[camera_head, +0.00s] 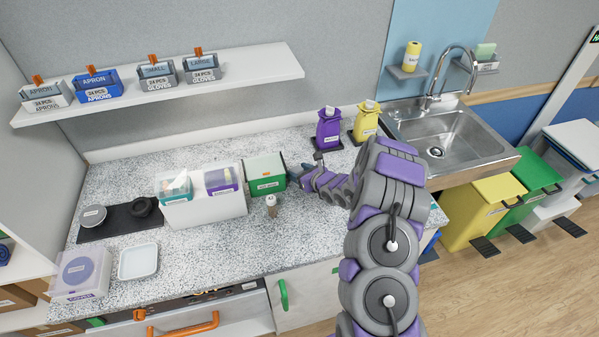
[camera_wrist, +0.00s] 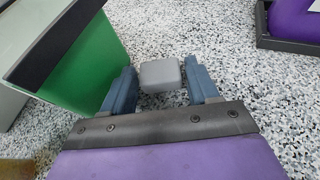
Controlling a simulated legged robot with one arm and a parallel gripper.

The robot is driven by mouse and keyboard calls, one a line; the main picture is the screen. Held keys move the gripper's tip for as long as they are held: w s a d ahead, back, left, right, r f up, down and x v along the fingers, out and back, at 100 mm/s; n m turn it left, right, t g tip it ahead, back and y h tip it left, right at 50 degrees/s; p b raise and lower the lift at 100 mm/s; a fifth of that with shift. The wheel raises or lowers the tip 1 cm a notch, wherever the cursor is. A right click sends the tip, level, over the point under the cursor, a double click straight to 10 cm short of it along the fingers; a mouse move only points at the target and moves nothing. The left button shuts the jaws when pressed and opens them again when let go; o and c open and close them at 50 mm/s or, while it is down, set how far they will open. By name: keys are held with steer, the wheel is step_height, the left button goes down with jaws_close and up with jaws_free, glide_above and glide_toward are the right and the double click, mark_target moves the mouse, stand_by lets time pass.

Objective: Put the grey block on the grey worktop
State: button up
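The grey block (camera_wrist: 160,74) is a small, plain block between the fingertips of my gripper in the wrist view. Whether the block touches the worktop beneath is hard to tell. The speckled grey worktop (camera_head: 210,260) runs along the wall and also shows around the block in the wrist view (camera_wrist: 240,90). In the head view my gripper (camera_head: 300,174) is low over the worktop, just right of the green box. I cannot make out the block there.
The green box (camera_head: 266,174) stands close to my gripper's left, also in the wrist view (camera_wrist: 75,65). A purple bottle (camera_head: 328,130) and yellow bottle (camera_head: 366,122) stand behind. A small dispenser (camera_head: 271,206) stands in front. The worktop's front middle is clear.

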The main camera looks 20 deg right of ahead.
steer(key=shift+o, duration=1)
steer(key=shift+r, duration=0.1)
